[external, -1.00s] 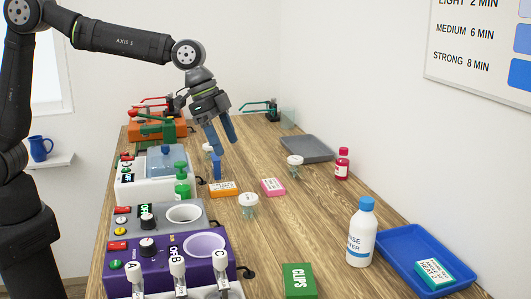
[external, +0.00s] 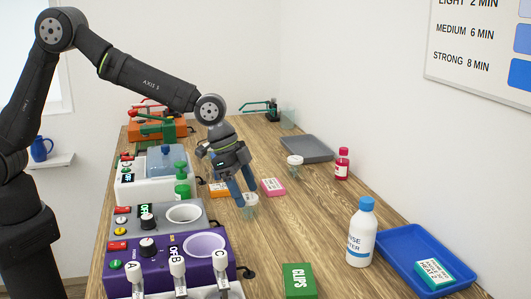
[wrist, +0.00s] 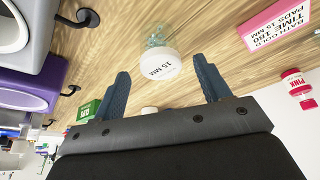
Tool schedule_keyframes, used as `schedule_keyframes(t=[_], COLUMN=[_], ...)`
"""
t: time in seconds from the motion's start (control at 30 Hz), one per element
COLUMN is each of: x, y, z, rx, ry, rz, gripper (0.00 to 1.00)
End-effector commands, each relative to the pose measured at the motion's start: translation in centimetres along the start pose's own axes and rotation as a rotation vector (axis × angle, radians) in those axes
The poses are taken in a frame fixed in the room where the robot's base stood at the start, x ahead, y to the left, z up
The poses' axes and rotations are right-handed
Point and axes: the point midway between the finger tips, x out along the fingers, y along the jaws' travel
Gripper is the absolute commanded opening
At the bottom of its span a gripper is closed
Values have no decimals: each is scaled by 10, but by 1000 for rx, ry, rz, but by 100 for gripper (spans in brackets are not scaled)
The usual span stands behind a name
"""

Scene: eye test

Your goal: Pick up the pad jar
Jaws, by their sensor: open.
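A small clear jar (external: 251,211) with a white lid stands on the wooden bench. In the wrist view its lid reads "15 MM" (wrist: 160,64), and greenish contents show through its side. My gripper (external: 246,198) is open and empty, tilted downward over this jar. Its blue fingers partly hide the lid in the external view. In the wrist view the lid appears between the two fingertips, with clear space on both sides. A second white-lidded jar (external: 295,161) stands farther back to the right; its label is too small to read.
A pink box (external: 272,187) reading "PADS 15 MM" in the wrist view and an orange box (external: 220,189) lie close by. Purple (external: 165,262) and grey machines line the left. A white bottle (external: 361,235), green box (external: 299,281) and blue tray (external: 402,240) stand in front.

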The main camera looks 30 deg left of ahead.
Motion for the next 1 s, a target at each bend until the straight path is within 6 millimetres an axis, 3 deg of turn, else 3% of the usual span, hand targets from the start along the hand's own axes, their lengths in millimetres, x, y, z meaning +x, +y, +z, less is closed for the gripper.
schedule_keyframes(t=[0.23,0.5,0.77,1.0], x=[37,41,41,40], y=[-1,-2,-2,-2], z=[6,5,5,5], rx=[-1,-1,-1,-1], ry=[-2,1,1,1], rz=[1,-1,-1,-1], gripper=[69,69,21,20])
